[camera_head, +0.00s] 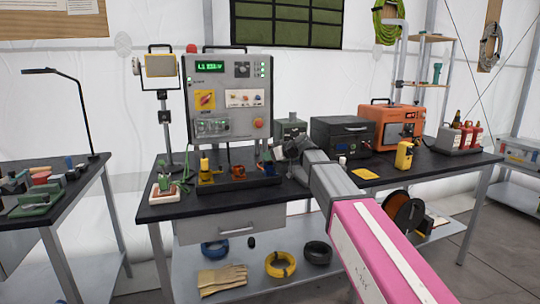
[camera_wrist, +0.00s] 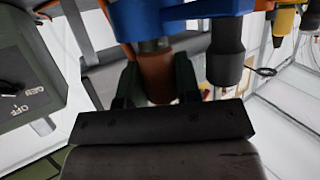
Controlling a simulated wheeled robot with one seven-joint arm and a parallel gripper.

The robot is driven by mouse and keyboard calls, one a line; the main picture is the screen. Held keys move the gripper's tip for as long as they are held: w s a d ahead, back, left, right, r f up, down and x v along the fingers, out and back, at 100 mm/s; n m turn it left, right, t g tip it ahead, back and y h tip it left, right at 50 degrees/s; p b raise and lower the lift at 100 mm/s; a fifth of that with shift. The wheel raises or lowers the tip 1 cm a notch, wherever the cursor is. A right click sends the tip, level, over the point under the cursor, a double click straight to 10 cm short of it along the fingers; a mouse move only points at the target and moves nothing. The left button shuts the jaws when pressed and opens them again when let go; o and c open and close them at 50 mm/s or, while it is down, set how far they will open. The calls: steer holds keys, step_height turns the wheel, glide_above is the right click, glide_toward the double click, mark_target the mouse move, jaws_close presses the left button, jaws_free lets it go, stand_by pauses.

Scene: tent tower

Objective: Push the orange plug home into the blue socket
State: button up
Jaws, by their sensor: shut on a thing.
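My gripper (camera_wrist: 157,76) is shut on the orange plug (camera_wrist: 156,82), a brownish-orange cylinder between its two dark fingers in the wrist view. A grey collar shows at the plug's far end, next to the blue socket (camera_wrist: 186,14) at the top of that view. The plug looks roughly in line with the socket; how far it sits inside cannot be told. In the head view, blue (camera_head: 265,163) shows at the right of a connector row on the bench, beside my arm's end. My arm hides the fingers and the plug there.
A dark grey cylinder (camera_wrist: 226,52) stands close beside the plug. Yellow (camera_head: 205,168) and orange (camera_head: 237,172) connectors stand left of the blue one on the black bench (camera_head: 180,212). A grey control panel (camera_head: 228,95) rises behind. A dark green box (camera_wrist: 28,70) is at left.

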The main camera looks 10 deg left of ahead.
steer(key=shift+f, duration=0.25)
steer(key=o, duration=1)
steer(key=v, duration=1)
steer(key=shift+s+d+r, duration=0.1)
steer(key=shift+s+d, duration=0.1)
steer(key=shift+d, duration=0.1)
